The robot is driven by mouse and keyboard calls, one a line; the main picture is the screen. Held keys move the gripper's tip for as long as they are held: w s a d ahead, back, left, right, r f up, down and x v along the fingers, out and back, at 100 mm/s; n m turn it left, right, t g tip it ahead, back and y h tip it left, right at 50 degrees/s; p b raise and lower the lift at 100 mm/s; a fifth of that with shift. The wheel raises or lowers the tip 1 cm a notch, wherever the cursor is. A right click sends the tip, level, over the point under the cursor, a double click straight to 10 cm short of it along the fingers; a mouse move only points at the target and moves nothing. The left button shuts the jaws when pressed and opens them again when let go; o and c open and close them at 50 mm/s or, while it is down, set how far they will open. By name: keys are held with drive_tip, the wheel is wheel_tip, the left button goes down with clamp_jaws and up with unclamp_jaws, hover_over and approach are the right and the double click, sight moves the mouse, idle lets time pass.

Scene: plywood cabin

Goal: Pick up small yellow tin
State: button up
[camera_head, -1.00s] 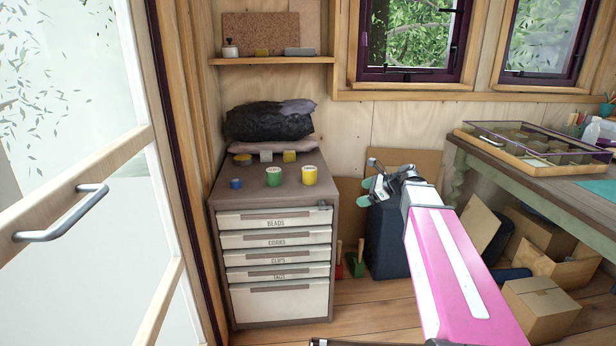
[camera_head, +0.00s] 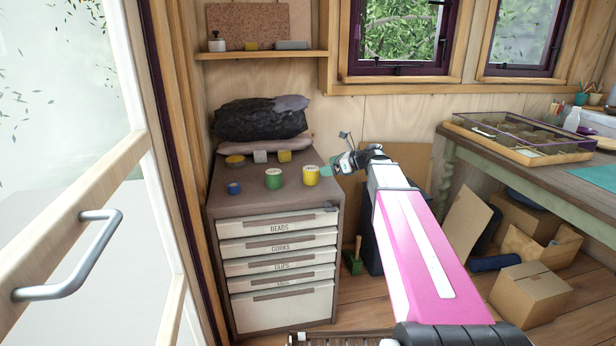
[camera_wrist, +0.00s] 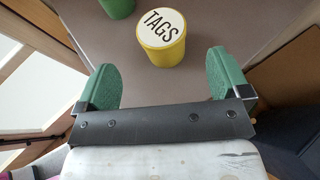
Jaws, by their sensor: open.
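A yellow tin (camera_head: 311,177) with a white lid stands upright at the right front of the cabinet top (camera_head: 238,194). In the wrist view the yellow tin (camera_wrist: 161,42) shows its lid marked TAGS, just beyond and between my green fingers. My gripper (camera_head: 338,156) is at the cabinet's right edge, close to this tin; in the wrist view my gripper (camera_wrist: 165,84) is open and empty. A green tin (camera_head: 274,179) stands left of the yellow one, and a small blue tin (camera_head: 234,188) stands further left. A smaller yellow piece (camera_head: 285,156) sits behind them.
A pale block (camera_head: 261,156) and a flat yellowish round piece (camera_head: 235,161) sit behind the tins, before a dark bundle (camera_head: 262,120). A shelf (camera_head: 262,55) hangs above. A glass door (camera_head: 95,200) is at left, a workbench (camera_head: 470,150) at right.

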sight(314, 169)
drive_tip(key=x, duration=0.8)
drive_tip(key=shift+w+a, duration=0.25)
drive_tip(key=shift+a, duration=0.05)
drive_tip(key=c, duration=1.1)
